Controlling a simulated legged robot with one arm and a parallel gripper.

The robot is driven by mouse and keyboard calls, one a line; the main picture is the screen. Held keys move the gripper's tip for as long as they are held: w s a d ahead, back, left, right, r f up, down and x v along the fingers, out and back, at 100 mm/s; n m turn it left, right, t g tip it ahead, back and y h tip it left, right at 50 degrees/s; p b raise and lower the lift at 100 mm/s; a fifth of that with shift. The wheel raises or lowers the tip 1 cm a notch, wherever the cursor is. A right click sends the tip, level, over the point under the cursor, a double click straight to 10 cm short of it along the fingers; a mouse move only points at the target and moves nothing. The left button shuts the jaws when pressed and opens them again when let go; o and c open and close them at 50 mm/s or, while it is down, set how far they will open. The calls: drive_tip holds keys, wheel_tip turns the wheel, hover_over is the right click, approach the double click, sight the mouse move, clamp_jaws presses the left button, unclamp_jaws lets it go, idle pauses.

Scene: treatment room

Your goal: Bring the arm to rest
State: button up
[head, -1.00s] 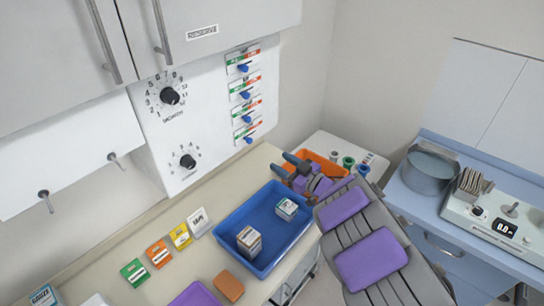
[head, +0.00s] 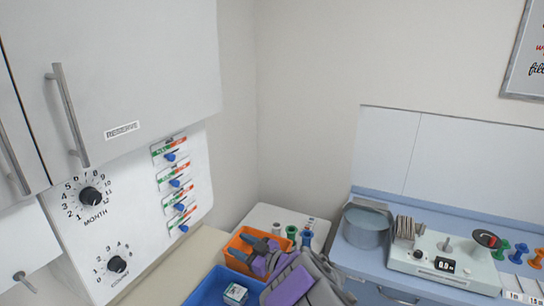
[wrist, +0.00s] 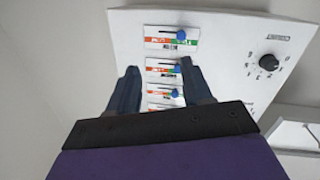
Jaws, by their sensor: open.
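My gripper (head: 262,248) is at the lower middle of the head view, in front of an orange bin. My grey arm (head: 318,280) with purple pads rises from the bottom edge behind it. In the wrist view my gripper (wrist: 155,88) has its two dark fingers apart, with nothing between them. Beyond the fingers is the white wall panel (wrist: 225,60) with its column of blue-knobbed sliders, which appears upside down there.
The orange bin (head: 236,244) and a blue tray (head: 205,292) holding a small box (head: 235,294) lie close to my gripper. A metal pot (head: 366,226) and a white device (head: 440,262) stand on the blue counter at right. A grey cabinet (head: 150,60) overhangs at left.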

drive_tip(key=w+d+r+m+t+h+b, duration=0.1)
drive_tip(key=w+d+r+m+t+h, duration=0.3)
drive_tip(key=d, duration=0.5)
drive_tip(key=w+d+r+m+t+h, duration=0.1)
drive_tip(key=w+d+r+h, duration=0.1)
drive_tip(key=d+h, duration=0.5)
drive_tip(key=s+d+r+m+g+h+b, duration=0.1)
drive_tip(key=s+d+m+h, duration=0.25)
drive_tip(key=d, duration=0.45)
drive_tip(key=s+d+r+m+g+h+b, duration=0.1)
drive_tip(key=s+d+m+h, duration=0.2)
drive_tip(key=s+d, duration=0.35)
drive_tip(key=s+d+f+m+g+h+b, duration=0.1)
drive_tip(key=s+d+f+m+g, duration=0.15)
drive_tip(key=s, duration=0.55)
drive_tip(key=s+d+f+m+g+h, duration=0.1)
drive_tip(key=s+d+f+g, duration=0.1)
drive_tip(key=s+g, duration=0.35)
drive_tip(key=s+a+f+g+y, duration=0.1)
drive_tip(key=s+a+g, duration=0.1)
drive_tip(key=s, duration=0.7)
drive_tip(key=s+a+f+g+y+b, duration=0.1)
drive_tip(key=s+a, duration=0.3)
drive_tip(key=s, duration=0.6)
drive_tip(key=s+a+f+n+g+y, duration=0.1)
drive_tip(key=s+a+f+g+y, duration=0.1)
drive_tip(key=s, duration=0.7)
drive_tip(key=shift+s+a+f+g, duration=0.15)
drive_tip(key=shift+s+a+g, duration=0.1)
drive_tip(key=shift+a+g, duration=0.25)
